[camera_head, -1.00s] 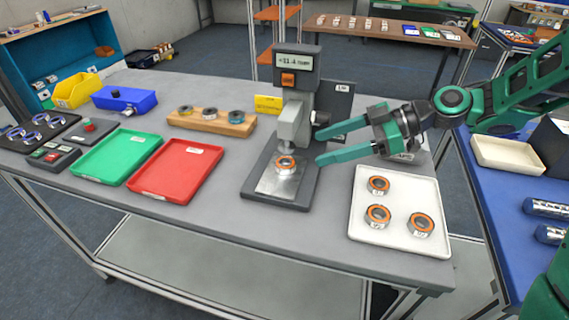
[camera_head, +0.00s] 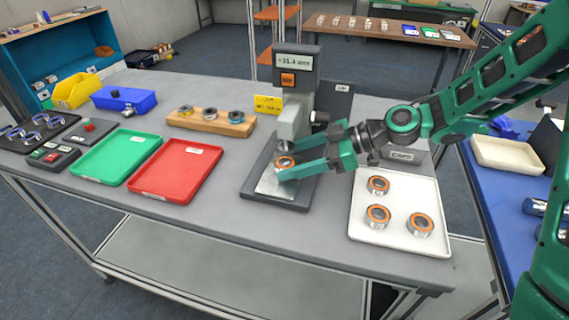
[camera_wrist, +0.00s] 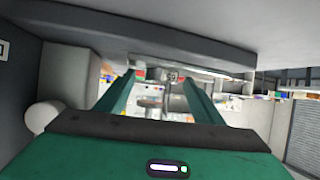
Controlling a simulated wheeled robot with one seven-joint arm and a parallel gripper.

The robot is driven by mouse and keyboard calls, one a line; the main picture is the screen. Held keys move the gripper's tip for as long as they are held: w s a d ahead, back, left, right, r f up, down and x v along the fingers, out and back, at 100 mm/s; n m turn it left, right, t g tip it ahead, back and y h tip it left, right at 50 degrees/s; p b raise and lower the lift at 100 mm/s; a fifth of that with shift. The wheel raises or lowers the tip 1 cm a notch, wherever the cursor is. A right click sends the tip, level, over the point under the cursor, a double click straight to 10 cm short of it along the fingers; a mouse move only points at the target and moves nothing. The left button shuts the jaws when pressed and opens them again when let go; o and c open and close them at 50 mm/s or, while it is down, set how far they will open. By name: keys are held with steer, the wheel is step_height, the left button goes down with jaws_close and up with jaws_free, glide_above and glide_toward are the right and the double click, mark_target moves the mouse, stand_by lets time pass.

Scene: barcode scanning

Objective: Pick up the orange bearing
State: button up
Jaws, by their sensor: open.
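An orange-ringed bearing (camera_head: 284,163) sits on the metal plate of the grey measuring stand (camera_head: 303,97), under its spindle. My gripper (camera_head: 284,163) reaches in from the right with its green fingers open, one on the far side and one on the near side of this bearing. The near finger hides part of the plate. In the wrist view the open fingers (camera_wrist: 157,88) point forward, and the bearing (camera_wrist: 170,76) shows between them, small and partly unclear. More orange-ringed bearings (camera_head: 377,216) lie in the white tray (camera_head: 398,246) at the right.
The gauge head and spindle hang close above the bearing. A red tray (camera_head: 180,168), a green tray (camera_head: 116,155) and a wooden holder with several rings (camera_head: 211,122) stand to the left. A box labelled CAPS (camera_head: 402,155) is behind the white tray, close to my arm.

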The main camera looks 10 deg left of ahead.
steer(key=c, duration=1.3)
steer(key=shift+r, duration=0.15)
steer(key=shift+c, duration=0.2)
